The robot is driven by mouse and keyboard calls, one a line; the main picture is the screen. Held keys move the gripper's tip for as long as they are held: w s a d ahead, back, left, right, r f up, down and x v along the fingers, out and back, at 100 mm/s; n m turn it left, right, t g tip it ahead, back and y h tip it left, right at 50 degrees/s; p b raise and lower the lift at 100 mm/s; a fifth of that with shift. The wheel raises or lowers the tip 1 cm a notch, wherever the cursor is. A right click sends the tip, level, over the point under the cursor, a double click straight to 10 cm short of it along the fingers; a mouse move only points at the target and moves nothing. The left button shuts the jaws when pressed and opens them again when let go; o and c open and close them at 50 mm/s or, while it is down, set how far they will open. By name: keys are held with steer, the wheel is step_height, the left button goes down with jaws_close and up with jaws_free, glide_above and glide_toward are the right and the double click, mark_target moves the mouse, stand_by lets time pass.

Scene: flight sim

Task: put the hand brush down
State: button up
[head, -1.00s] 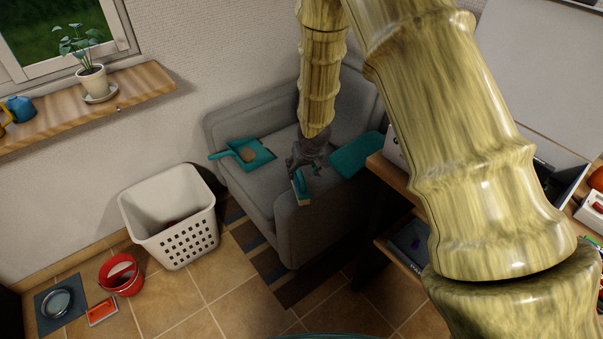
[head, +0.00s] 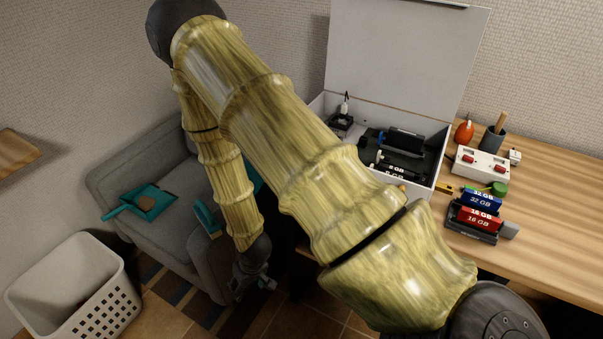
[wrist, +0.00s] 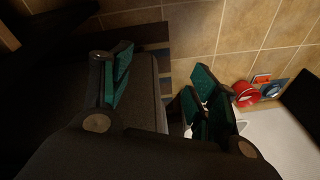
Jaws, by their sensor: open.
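The hand brush (head: 206,217), teal with a pale bristle edge, rests on the near arm of the grey sofa (head: 168,234), partly behind my arm. My gripper (head: 266,284) is open and empty. It hangs low at the sofa's front right, apart from the brush. In the wrist view my gripper (wrist: 163,88) shows its teal-padded fingers spread wide with nothing held between them. The brush cannot be made out in the wrist view.
A teal dustpan (head: 125,207) with something tan in it lies on the sofa seat. A white basket (head: 75,290) stands at lower left. A wooden desk (head: 540,200) with an open white case (head: 400,60) is at right. A red bucket (wrist: 245,93) shows in the wrist view.

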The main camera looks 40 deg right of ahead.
steer(key=s+d+f+g, duration=0.1)
steer(key=s+f, duration=0.1)
steer(key=s, duration=0.9)
steer(key=s+d+f+g+h, duration=0.1)
steer(key=s+f, duration=0.1)
steer(key=s, duration=0.9)
steer(key=shift+f, duration=0.35)
step_height(320, 180, up, 2)
steer(key=shift+r+p, duration=0.15)
steer(key=shift+p, duration=1)
